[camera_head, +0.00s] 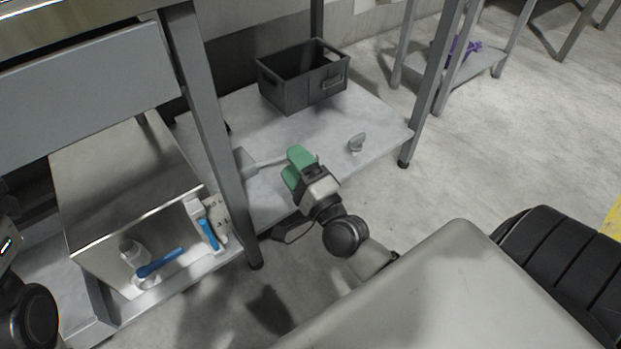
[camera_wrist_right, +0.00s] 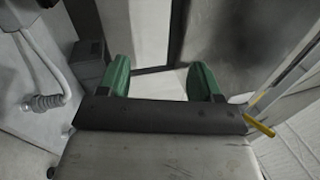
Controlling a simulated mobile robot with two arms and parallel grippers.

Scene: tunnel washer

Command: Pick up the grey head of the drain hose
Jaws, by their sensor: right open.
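My right gripper (camera_head: 294,168) has green fingers and is open and empty. It hangs over the front part of the lower shelf (camera_head: 300,130). Its two fingers stand well apart in the right wrist view (camera_wrist_right: 160,80). A grey blocky piece (camera_head: 244,163) with a pale hose-like length (camera_head: 270,160) lies on the shelf, left of the gripper and apart from it; the length's right end is near the fingers. A small grey piece (camera_head: 357,143) lies farther right on the shelf. I cannot tell surely which is the drain hose head. My left gripper is outside the view.
A dark crate (camera_head: 302,78) stands at the back of the shelf. A steel box (camera_head: 125,190) with blue-handled valves (camera_head: 160,263) stands at left. A table leg (camera_head: 215,130) rises left of my right gripper. The right wrist view shows a grey hose (camera_wrist_right: 52,62) at left.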

